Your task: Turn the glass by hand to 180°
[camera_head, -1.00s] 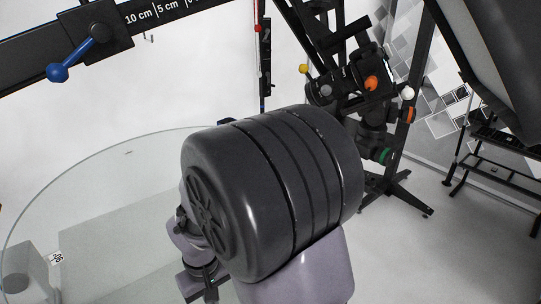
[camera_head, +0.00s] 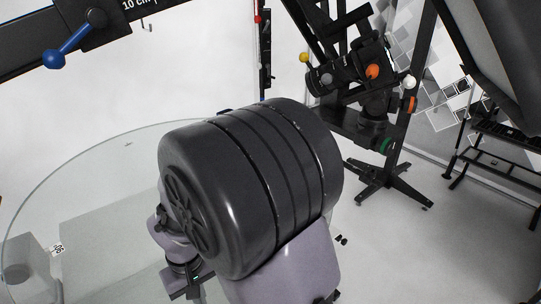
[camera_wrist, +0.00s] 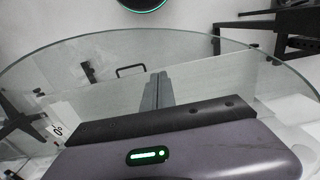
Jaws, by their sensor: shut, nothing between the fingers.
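The round glass disc (camera_head: 105,180) lies flat at the left of the head view, its far rim a thin curve. It also fills the middle of the wrist view (camera_wrist: 215,75). A small white label with dark figures (camera_head: 57,249) shows near its left side; it also shows in the wrist view (camera_wrist: 57,130). I cannot read its figures for sure. My gripper (camera_wrist: 156,82) is shut and empty, its fingers together over the glass in the wrist view. Whether the fingertips touch the glass I cannot tell. In the head view my arm hides the right part of the disc.
A dark stand with coloured knobs (camera_head: 372,75) stands behind on the right. A black beam with a blue lever (camera_head: 68,46) crosses the top left. A dark rack (camera_head: 500,150) is at the far right. White floor lies between the stand and the rack.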

